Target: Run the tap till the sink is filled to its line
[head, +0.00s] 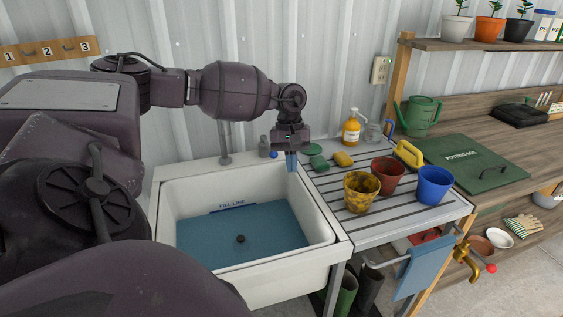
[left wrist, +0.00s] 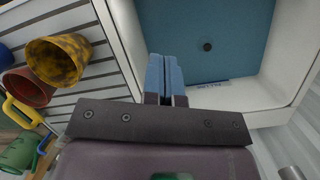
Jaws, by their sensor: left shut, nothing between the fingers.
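The white sink (head: 335,245) holds blue water (head: 275,225), with a dark drain showing through it. The FILL LINE mark (head: 232,206) is on the back inner wall; the water's back edge lies at or very close to it, and I cannot tell exactly. A grey upright pipe (head: 225,145) stands behind the sink; its upper part is behind my arm. A small grey fitting with a blue knob (head: 273,154) is right of it. No stream shows. My left gripper (head: 291,164) is shut and empty above the sink's back right rim; its blue fingers show in the left wrist view (left wrist: 166,75). My right gripper is out of view.
The slatted drainboard (head: 335,215) right of the sink holds a yellow-stained pot (head: 361,192), a red pot (head: 388,172), a blue pot (head: 434,186), a sponge (head: 343,159) and a soap bottle (head: 351,130). A brass tap (head: 465,262) with a red knob is lower right.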

